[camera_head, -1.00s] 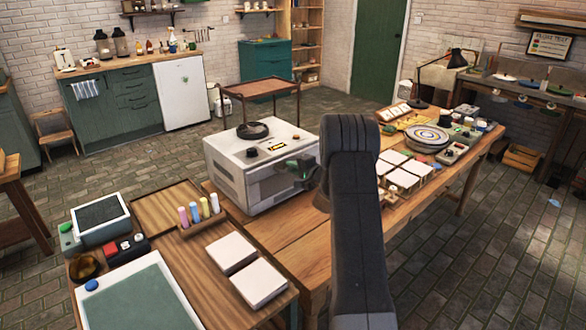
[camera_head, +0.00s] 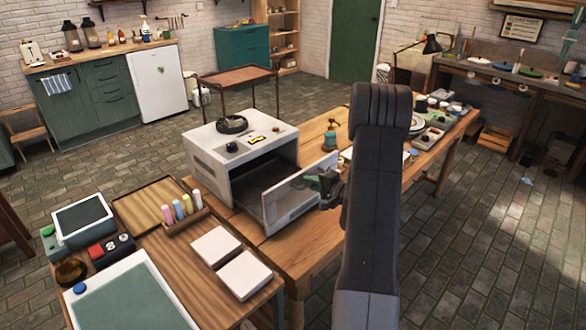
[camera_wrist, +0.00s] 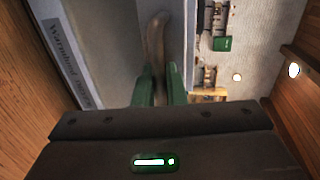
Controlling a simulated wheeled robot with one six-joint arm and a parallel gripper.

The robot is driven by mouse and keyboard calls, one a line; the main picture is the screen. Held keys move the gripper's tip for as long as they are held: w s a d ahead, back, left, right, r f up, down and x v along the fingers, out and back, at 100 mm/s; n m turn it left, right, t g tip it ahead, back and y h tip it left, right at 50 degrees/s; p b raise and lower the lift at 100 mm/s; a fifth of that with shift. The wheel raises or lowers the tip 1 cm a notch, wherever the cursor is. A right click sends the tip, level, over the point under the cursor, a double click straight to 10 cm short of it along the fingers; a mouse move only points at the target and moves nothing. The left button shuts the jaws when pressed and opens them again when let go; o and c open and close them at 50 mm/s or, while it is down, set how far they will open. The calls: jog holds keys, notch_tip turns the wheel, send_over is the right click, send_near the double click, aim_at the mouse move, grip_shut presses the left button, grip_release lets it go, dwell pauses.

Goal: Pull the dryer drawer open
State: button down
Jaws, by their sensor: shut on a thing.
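The dryer (camera_head: 212,158) is a white and grey box on the wooden table, with a round dark dial on top. Its drawer (camera_head: 296,192) stands pulled well out toward the front right, and its dark interior shows. My gripper (camera_head: 329,184) is at the drawer's front panel. In the wrist view my green fingers (camera_wrist: 158,80) are shut around the brown handle (camera_wrist: 156,40), beside a pale panel with lettering. My arm hides part of the table behind it in the head view.
White tiles (camera_head: 243,274), a rack of coloured sticks (camera_head: 185,217) and a tray (camera_head: 152,207) lie on the near worktop. Jars and tools crowd the far table end behind my arm.

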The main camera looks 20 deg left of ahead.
jog(key=f+p+v, duration=0.1)
jog(key=v, duration=0.6)
jog(key=shift+s+d+f, duration=0.2)
jog(key=shift+d+f, duration=0.05)
jog(key=shift+d, duration=0.25)
jog(key=c, duration=1.6)
grip_release()
jog(key=b+v, duration=0.1)
jog(key=v, duration=1.2)
jog(key=shift+s+d, duration=0.15)
jog(key=shift+d, duration=0.2)
jog(key=shift+a, duration=0.1)
jog(key=p+x, duration=0.1)
jog(key=x, duration=1.2)
jog(key=shift+w+a, duration=0.2)
jog(key=shift+a, duration=0.1)
